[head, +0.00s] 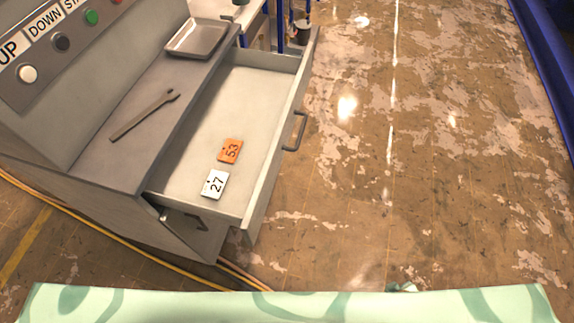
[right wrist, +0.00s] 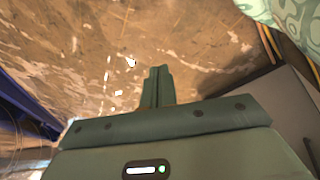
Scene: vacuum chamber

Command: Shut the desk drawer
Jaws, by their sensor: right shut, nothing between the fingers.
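The grey desk drawer (head: 232,130) is pulled well out from the desk (head: 110,150) in the head view. Its dark bar handle (head: 295,131) is on the front panel, facing right. An orange tag (head: 230,151) marked 53 and a white tag (head: 215,184) marked 27 lie inside the drawer. My right gripper (right wrist: 158,78) shows in the right wrist view, its fingers shut together with nothing between them. The brown floor is behind the fingertips, and the handle cannot be made out there. My left gripper is not in view.
A wrench (head: 145,115) and a shallow metal tray (head: 197,38) lie on the desk top. A button panel (head: 60,42) rises behind it. Yellow cables (head: 110,235) run along the floor by the desk. The worn floor (head: 430,170) right of the drawer is clear.

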